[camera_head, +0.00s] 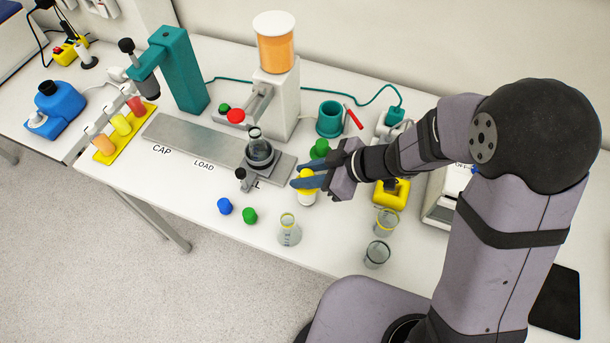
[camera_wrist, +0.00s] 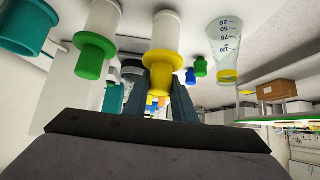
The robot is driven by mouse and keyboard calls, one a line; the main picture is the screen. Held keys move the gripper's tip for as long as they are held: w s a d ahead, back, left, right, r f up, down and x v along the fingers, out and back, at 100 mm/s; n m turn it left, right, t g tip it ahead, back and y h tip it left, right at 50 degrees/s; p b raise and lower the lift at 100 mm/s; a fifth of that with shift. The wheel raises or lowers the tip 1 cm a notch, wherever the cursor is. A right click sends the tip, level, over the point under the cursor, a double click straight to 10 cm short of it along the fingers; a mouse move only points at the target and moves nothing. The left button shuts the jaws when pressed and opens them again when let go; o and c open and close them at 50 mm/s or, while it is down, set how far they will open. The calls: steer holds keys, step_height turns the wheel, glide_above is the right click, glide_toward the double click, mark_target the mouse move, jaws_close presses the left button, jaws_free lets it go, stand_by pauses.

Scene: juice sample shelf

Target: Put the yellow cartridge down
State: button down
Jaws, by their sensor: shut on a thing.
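The yellow cartridge (camera_head: 307,199), a white body with a yellow collar, is between the two blue fingers of my gripper (camera_head: 306,182), which is shut on it. In the wrist view the yellow collar and white body (camera_wrist: 163,50) show between the fingertips (camera_wrist: 158,92). It looks upright and low over the white table, to the right of the grey plate's end. I cannot tell whether its base touches the table. A green cartridge (camera_wrist: 96,52) stands beside it; its green top also shows in the head view (camera_head: 320,148), just behind my gripper.
A dark holder with a glass vessel (camera_head: 260,153) sits on the grey plate (camera_head: 190,143), close left. A flask (camera_head: 289,232), blue cap (camera_head: 225,206) and green cap (camera_head: 250,215) stand in front. Beakers (camera_head: 377,254) are at right, a teal cup (camera_head: 330,118) behind.

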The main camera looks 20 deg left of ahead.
steer(key=shift+f, duration=0.3)
steer(key=shift+f, duration=0.2)
steer(key=c, duration=1.5)
jaws_free()
steer(key=shift+o, duration=0.2)
steer(key=shift+r, duration=0.25)
steer(key=p+v, duration=0.1)
steer(key=v, duration=1.1)
steer(key=shift+f, duration=0.1)
